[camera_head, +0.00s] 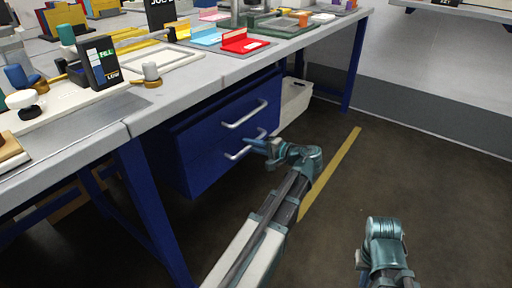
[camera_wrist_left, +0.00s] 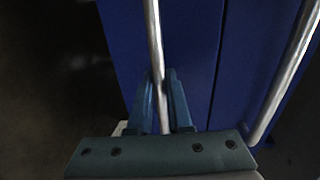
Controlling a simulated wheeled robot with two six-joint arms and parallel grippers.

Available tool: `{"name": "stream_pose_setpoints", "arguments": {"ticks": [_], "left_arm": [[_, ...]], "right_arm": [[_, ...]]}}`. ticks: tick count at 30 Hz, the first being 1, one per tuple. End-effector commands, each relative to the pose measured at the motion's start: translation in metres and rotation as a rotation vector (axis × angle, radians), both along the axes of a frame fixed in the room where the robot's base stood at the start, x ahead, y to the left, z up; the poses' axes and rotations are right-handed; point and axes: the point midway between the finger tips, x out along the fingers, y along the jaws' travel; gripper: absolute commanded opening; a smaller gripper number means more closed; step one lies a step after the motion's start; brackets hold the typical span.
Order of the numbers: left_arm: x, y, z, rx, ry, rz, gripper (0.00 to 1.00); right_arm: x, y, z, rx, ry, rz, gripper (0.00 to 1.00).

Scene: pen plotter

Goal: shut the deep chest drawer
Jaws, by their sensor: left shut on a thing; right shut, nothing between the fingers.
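The blue drawer chest (camera_head: 195,155) hangs under the workbench, with two silver bar handles on its front. The upper handle (camera_head: 245,115) is free. My left gripper (camera_head: 256,145) is at the lower handle (camera_head: 233,155), on the lower, deep drawer. In the left wrist view its fingers (camera_wrist_left: 160,100) are shut around this handle's bar (camera_wrist_left: 153,40); the other handle (camera_wrist_left: 287,75) shows at the right. The lower drawer front looks flush or nearly flush with the upper one. My right gripper (camera_head: 385,232) is shut and empty, low over the floor, its fingertips hardly visible.
The grey workbench top (camera_head: 190,88) carries boxes, trays and small parts. A blue table leg (camera_head: 150,210) stands left of the chest. A white bin (camera_head: 295,100) is behind the chest at its right. The floor around the yellow line (camera_head: 335,165) is clear.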

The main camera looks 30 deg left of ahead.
Motion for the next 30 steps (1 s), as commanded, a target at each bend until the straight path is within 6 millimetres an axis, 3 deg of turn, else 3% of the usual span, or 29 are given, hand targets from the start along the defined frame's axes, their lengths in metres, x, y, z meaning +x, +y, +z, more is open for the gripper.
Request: {"name": "stream_pose_setpoints", "arguments": {"ticks": [3,4,6,16,30], "left_arm": [[0.000,0.003,0.001,0.003,0.000,0.002,0.00],[0.000,0.003,0.001,0.003,0.000,0.002,0.19],[0.001,0.003,0.001,0.003,0.000,0.002,0.30],[0.000,-0.006,0.004,0.004,0.000,0.000,0.30],[-0.006,-0.100,0.023,0.002,0.000,-0.004,0.30]], "right_arm": [[0.000,0.000,0.000,0.000,0.000,0.000,0.00],[0.000,0.000,0.000,0.000,0.000,0.000,0.00],[0.000,0.000,0.000,0.000,0.000,0.000,0.00],[0.000,0.000,0.003,0.000,0.000,0.000,0.00],[0.000,0.000,0.023,0.000,0.000,0.000,0.00]]}}
